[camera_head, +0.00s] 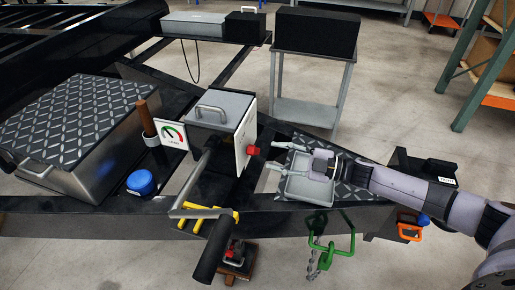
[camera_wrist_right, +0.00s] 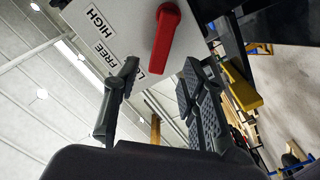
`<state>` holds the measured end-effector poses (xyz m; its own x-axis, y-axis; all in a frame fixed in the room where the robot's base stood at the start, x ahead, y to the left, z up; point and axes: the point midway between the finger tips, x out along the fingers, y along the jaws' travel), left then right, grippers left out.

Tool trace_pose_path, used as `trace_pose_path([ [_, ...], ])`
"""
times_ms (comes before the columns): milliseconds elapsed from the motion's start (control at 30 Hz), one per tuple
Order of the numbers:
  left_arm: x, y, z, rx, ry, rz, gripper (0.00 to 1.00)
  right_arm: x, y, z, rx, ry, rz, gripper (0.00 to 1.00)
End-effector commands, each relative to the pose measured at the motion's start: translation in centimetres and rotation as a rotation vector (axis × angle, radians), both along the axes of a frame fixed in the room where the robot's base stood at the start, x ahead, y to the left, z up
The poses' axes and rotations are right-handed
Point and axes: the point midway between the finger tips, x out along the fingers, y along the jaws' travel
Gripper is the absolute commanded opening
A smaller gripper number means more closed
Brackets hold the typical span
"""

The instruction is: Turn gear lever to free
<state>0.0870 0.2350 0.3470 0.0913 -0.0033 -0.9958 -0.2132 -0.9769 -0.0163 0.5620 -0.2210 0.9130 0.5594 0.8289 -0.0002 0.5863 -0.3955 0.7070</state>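The red gear lever (camera_head: 253,150) sticks out from the white front panel (camera_head: 242,143) of a grey box. In the right wrist view the red lever (camera_wrist_right: 165,32) hangs toward the bottom of the picture. Labels HIGH (camera_wrist_right: 96,20) and FREE (camera_wrist_right: 103,54) are beside it; a third label, starting with L, is partly hidden by a finger. My right gripper (camera_head: 273,157) is open and empty, its fingers pointing at the lever. In the wrist view its fingertips (camera_wrist_right: 161,65) are apart, below the lever, with no visible contact. My left gripper is not in view.
A grey tray (camera_head: 305,186) lies under my right gripper. A crank with a black handle (camera_head: 213,248) and yellow parts (camera_head: 205,213) stands in front of the box. A gauge (camera_head: 172,134) and a blue cap (camera_head: 141,182) are left of it. Free air surrounds the lever's right side.

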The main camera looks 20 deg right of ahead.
Motion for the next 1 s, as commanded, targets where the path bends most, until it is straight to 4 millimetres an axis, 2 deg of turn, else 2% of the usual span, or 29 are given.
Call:
trace_pose_path([
  [100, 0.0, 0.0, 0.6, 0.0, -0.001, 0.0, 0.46, 1.4, 2.1, 0.3, 0.003, -0.002, 0.001, 0.38],
  [333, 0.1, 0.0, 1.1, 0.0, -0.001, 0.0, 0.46, 3.1, 4.5, 0.1, 0.001, -0.001, 0.0, 0.38],
  [733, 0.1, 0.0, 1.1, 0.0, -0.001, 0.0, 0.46, 3.4, 5.1, 0.0, -0.001, 0.0, -0.001, 0.38],
  [1000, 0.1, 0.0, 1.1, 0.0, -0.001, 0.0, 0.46, 3.4, 5.1, 0.0, -0.001, 0.0, -0.001, 0.2],
])
